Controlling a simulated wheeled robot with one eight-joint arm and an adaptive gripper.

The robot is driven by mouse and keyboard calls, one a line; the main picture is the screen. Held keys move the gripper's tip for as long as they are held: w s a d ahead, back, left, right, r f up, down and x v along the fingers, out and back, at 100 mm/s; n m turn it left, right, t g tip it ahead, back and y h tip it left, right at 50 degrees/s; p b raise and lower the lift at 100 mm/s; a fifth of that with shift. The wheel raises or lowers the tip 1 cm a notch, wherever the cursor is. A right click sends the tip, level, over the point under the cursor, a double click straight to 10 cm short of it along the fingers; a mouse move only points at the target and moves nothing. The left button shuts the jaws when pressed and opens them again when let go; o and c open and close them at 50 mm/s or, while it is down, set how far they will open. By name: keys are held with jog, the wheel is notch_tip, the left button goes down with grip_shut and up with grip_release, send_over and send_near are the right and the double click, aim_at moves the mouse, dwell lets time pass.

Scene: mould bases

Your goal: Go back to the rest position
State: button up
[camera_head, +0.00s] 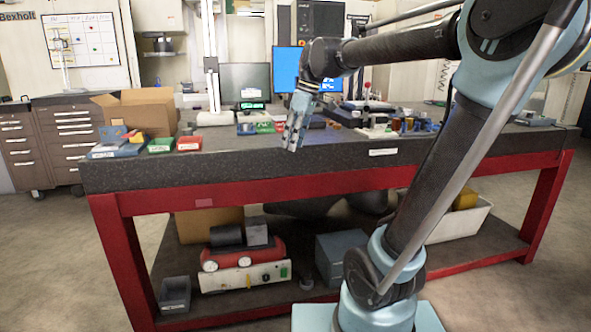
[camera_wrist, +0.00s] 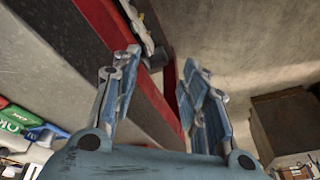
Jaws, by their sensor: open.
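My gripper (camera_head: 291,141) hangs in front of the near edge of the dark-topped workbench (camera_head: 240,177) in the head view, fingers pointing down. In the wrist view my gripper (camera_wrist: 160,95) shows both fingers spread apart, with nothing between them. The bench's red frame and the floor show beyond the fingertips. My arm reaches in from the right of the head view and bends down at the wrist.
A cardboard box (camera_head: 137,112) and small red (camera_head: 189,143) and green (camera_head: 160,145) boxes stand on the bench's left. Small coloured parts (camera_head: 410,125) are at the right. A red machine (camera_head: 243,256) sits on the lower shelf. Floor in front is clear.

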jog(key=s+d+f+m+h, duration=0.1)
jog(key=s+d+f+m, duration=0.5)
jog(key=s+d+f, duration=0.3)
jog(key=s+d+f+m+t+h, duration=0.1)
jog(key=s+d+f+m, duration=0.6)
jog(key=f, duration=0.9)
jog(key=s+d+h, duration=0.1)
jog(key=s+d, duration=0.1)
jog(key=d, duration=0.1)
jog(key=shift+s+d+f+t, duration=0.15)
jog(key=shift+d+t, duration=0.15)
